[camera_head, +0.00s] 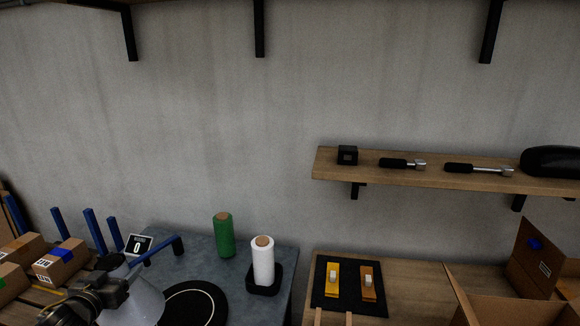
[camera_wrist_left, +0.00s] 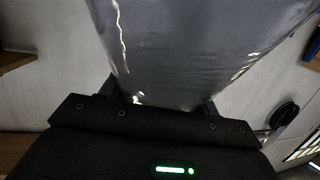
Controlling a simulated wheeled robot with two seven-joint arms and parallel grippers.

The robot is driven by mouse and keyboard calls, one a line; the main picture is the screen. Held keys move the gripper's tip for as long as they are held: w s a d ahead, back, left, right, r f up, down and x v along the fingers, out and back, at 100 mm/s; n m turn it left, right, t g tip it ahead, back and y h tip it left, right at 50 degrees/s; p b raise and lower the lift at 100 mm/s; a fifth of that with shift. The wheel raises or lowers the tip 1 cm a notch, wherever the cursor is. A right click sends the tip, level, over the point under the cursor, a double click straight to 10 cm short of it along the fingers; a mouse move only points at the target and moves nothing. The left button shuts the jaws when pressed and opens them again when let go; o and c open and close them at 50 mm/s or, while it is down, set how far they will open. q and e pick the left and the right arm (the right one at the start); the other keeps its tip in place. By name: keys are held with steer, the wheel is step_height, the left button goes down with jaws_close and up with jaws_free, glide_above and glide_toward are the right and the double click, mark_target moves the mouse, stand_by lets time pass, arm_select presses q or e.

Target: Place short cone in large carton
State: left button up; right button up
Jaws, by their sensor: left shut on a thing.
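A pale grey-white cone (camera_head: 138,298), which looks like the short cone, shows at the lower left in the head view, narrow at the top and wider below. My left gripper (camera_head: 112,290) is shut on it. In the left wrist view the cone (camera_wrist_left: 190,45) is a large smooth grey surface between the fingers, which it mostly hides. The large carton (camera_head: 505,311) is at the lower right with its flaps open; its inside is mostly out of frame. My right gripper is not in view.
A green spool (camera_head: 223,234) and a white spool on a black base (camera_head: 262,262) stand on the grey table. A black round mat (camera_head: 195,303) lies in front. Small boxes (camera_head: 60,262) and blue posts (camera_head: 91,230) are left. A wall shelf (camera_head: 430,174) overhangs the right.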

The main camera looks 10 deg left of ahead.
arm_select(q)
steer(key=s+d+f+m+h, duration=0.1)
steer(key=d+m+h, duration=0.1)
steer(key=d, duration=0.6)
steer(key=s+d+f+m+h, duration=0.1)
steer(key=d+h, duration=0.3)
steer(key=d, duration=0.4)
steer(key=shift+s+f+m, duration=0.15)
steer(key=shift+f+m, duration=0.65)
steer(key=d+h, duration=0.1)
steer(key=d, duration=0.1)
steer(key=s+d+m+h, duration=0.1)
steer(key=d, duration=0.2)
steer(key=d+m+h, duration=0.1)
steer(key=d, duration=0.2)
steer(key=shift+s+d+r+g, duration=0.1)
steer(key=shift+s+r+g, duration=0.2)
steer(key=shift+s+g, duration=0.1)
steer(key=shift+m+g+h, duration=0.4)
steer(key=shift+m+h, duration=0.4)
steer(key=shift+h, duration=0.1)
steer(key=d+r, duration=0.1)
steer(key=d, duration=0.2)
steer(key=d+r, duration=0.1)
steer(key=d, duration=0.1)
steer(key=shift+d+r, duration=0.3)
